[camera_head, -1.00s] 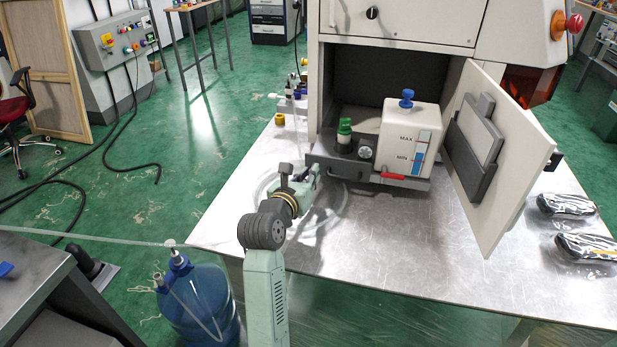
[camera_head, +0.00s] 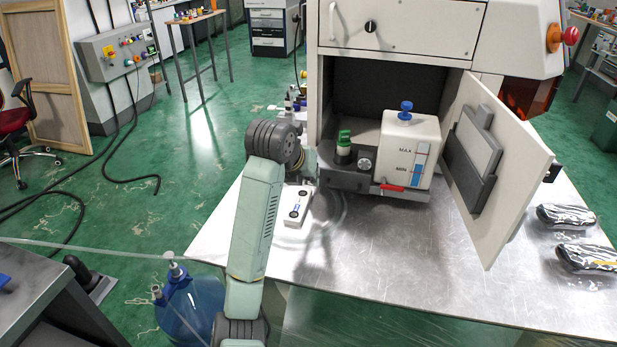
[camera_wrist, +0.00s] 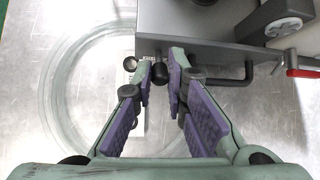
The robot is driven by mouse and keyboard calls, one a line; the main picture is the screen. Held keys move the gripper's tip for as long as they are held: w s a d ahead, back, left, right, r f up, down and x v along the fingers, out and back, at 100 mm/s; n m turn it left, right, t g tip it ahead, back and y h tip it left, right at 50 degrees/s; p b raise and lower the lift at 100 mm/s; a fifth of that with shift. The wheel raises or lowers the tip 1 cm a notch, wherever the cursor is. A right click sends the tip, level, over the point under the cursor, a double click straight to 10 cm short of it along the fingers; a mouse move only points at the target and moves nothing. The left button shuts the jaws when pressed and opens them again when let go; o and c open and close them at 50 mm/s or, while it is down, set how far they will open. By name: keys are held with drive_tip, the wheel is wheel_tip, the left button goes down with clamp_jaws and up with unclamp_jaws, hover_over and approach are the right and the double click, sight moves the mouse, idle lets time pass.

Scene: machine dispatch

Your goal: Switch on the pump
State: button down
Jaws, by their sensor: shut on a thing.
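In the head view a small white box (camera_head: 297,206) with two dark round parts lies on the metal table, left of the machine. I cannot tell whether it is the pump. My gripper (camera_wrist: 161,80) shows in the wrist view with purple-padded fingers close together. They are shut on a small black knob-like part (camera_wrist: 159,72) by the edge of the grey metal tray (camera_wrist: 185,38). A pale piece below it is mostly hidden by the fingers. In the head view my arm hides the gripper.
The machine holds a white tank (camera_head: 410,150) with a blue cap and a green-capped bottle (camera_head: 344,143). Its door (camera_head: 500,190) stands open at right. A clear hose (camera_wrist: 62,75) loops on the table. A blue carboy (camera_head: 195,308) stands at the table's left. The table's front middle is clear.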

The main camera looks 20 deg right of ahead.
idle(0.5)
drive_tip(key=c, duration=1.6)
unclamp_jaws()
drive_tip(key=v, duration=1.2)
drive_tip(key=shift+w, duration=0.1)
